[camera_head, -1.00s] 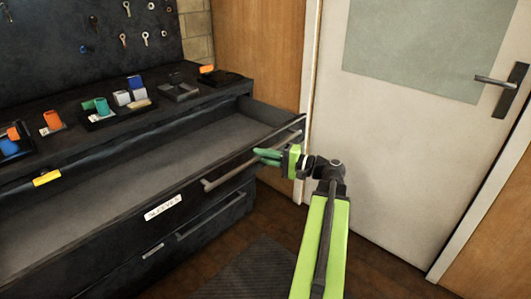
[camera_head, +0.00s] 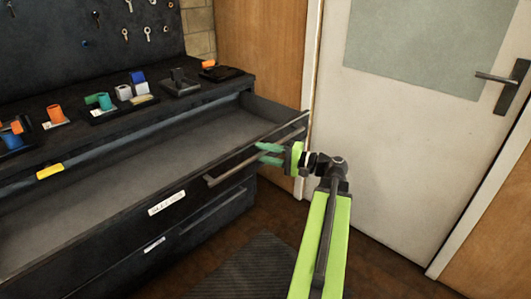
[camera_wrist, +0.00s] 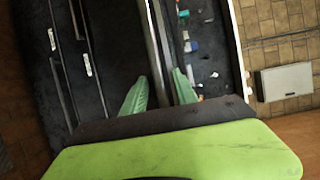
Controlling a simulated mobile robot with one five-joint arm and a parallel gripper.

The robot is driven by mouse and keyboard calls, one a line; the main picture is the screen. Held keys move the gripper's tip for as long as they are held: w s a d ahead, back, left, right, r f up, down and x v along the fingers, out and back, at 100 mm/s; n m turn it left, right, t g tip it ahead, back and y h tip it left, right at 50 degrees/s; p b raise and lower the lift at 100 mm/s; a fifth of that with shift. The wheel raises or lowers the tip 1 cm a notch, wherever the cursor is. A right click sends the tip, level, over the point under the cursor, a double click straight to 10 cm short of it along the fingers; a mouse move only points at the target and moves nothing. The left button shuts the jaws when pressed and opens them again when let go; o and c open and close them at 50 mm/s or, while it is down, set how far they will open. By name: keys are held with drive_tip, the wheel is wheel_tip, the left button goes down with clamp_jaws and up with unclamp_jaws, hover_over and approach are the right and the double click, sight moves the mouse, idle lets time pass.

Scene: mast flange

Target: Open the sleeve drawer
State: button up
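I cannot read the label surely. Its long bar handle (camera_head: 235,167) runs along the front, and it also shows in the wrist view (camera_wrist: 154,40). My gripper (camera_head: 268,153) is at the right part of the handle. Its green fingers are spread apart, one on either side of the bar in the wrist view (camera_wrist: 160,92). I cannot tell if a finger touches the bar.
A lower drawer (camera_head: 205,215) with its own handle is shut. A white door (camera_head: 400,150) is at the right. A dark mat (camera_head: 250,270) lies on the floor.

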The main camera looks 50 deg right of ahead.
drive_tip(key=v, duration=1.7)
drive_tip(key=shift+s, duration=0.2)
drive_tip(key=shift+d, duration=0.1)
